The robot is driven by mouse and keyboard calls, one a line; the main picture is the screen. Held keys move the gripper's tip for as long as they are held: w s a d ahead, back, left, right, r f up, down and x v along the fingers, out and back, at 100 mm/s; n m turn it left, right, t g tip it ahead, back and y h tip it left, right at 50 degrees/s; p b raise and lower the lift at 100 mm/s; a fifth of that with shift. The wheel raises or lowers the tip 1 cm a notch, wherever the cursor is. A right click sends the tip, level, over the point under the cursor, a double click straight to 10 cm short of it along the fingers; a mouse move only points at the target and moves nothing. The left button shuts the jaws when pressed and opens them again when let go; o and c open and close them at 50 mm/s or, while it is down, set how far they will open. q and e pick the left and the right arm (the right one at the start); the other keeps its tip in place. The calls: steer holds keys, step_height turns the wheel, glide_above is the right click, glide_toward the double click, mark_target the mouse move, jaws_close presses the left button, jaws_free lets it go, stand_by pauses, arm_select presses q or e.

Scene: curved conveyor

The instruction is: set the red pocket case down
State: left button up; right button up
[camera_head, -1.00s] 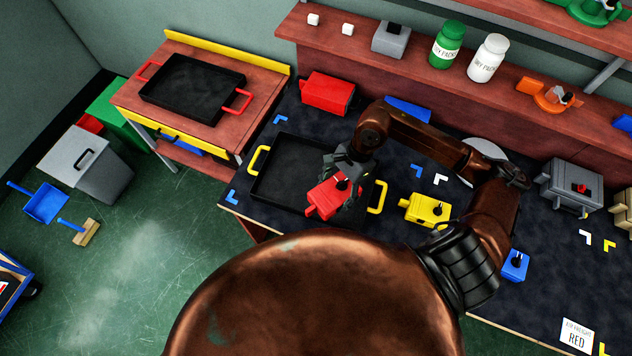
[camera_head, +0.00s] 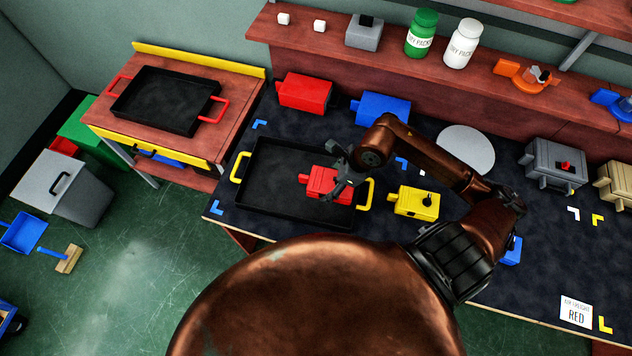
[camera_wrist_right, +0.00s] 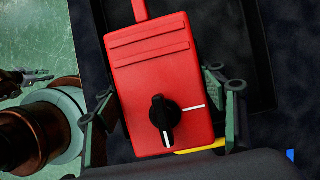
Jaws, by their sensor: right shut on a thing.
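The red pocket case (camera_head: 322,183) is at the right end of the black tray with yellow handles (camera_head: 262,203). In the right wrist view the red case (camera_wrist_right: 155,75) shows a black knob with a white mark, and it lies between the two fingers. My right gripper (camera_head: 343,184) is shut on the case; its fingers (camera_wrist_right: 165,105) flank both sides. The case is over the tray's inside; I cannot tell whether it touches the tray floor.
A yellow case (camera_head: 414,203) stands right of the tray. Large red (camera_head: 304,92) and blue (camera_head: 382,108) cases stand behind. A second black tray with red handles (camera_head: 166,98) is on the side table. The tray's left half is empty.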

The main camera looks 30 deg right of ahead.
mark_target(333, 169)
steer(key=w+f, duration=0.6)
steer(key=shift+a+f, duration=0.15)
steer(key=shift+a, duration=0.2)
steer(key=shift+w+f+b, duration=0.15)
steer(key=shift+f+b, duration=0.15)
steer(key=shift+f, duration=1.35)
steer(key=shift+f, duration=0.15)
steer(key=o, duration=1.2)
steer(key=shift+o, duration=0.2)
steer(key=v, duration=1.2)
steer(key=shift+p, duration=0.35)
